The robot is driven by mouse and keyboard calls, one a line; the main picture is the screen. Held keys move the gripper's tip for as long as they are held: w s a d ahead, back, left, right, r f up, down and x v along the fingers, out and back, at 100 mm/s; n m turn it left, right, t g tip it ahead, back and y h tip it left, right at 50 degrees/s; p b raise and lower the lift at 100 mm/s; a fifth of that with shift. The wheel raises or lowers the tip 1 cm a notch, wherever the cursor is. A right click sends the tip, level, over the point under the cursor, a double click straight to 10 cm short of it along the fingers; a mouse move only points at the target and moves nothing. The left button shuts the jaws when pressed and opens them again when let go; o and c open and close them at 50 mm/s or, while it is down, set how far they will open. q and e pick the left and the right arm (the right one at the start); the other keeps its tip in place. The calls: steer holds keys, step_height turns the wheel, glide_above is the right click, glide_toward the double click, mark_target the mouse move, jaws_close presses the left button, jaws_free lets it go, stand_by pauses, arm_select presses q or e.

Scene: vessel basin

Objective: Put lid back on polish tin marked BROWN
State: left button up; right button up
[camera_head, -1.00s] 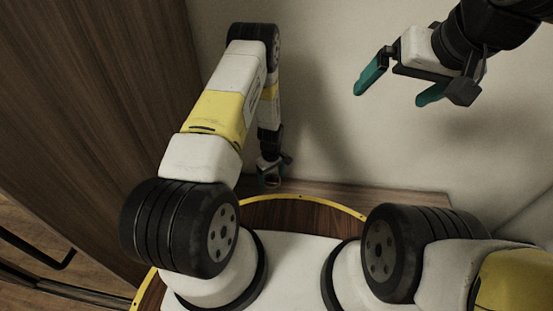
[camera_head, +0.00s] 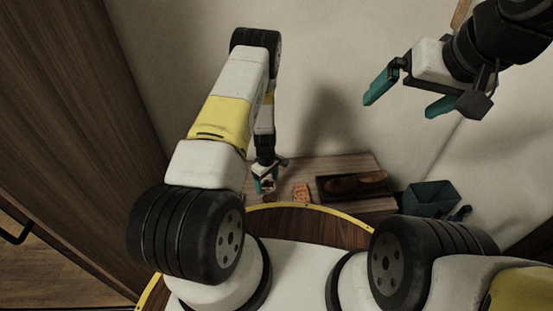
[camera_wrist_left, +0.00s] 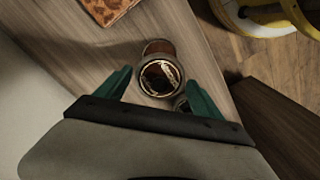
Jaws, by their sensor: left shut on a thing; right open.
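My left gripper (camera_head: 266,184) is low over the left part of the wooden bench in the head view. In the left wrist view its teal fingers (camera_wrist_left: 160,91) are shut on a round, gold-rimmed lid (camera_wrist_left: 158,78) with a dark face; its lettering is too small to read. A reddish-brown round tin (camera_wrist_left: 157,46) shows just beyond the lid and is partly hidden by it. I cannot tell whether lid and tin touch. A small dark round thing (camera_wrist_left: 182,104) shows by the right finger. My right gripper (camera_head: 401,105) is open and empty, high at the upper right.
The bench (camera_head: 341,166) stands against the wall. An orange patterned piece (camera_head: 301,192) lies right of my left gripper. Further right is a dark tray (camera_head: 324,193) with brown shoes (camera_head: 356,184). A teal bin (camera_head: 432,198) stands beyond the bench's right end.

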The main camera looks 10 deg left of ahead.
mark_target(270, 198)
arm_select(q)
steer(key=shift+s+d+f, duration=0.15)
steer(key=shift+s+d, duration=0.05)
steer(key=shift+d, duration=0.35)
steer(key=shift+f, duration=3.1)
steer(key=shift+f, duration=0.15)
steer(key=o, duration=1.3)
steer(key=shift+o, duration=0.2)
steer(key=shift+r, duration=3.55)
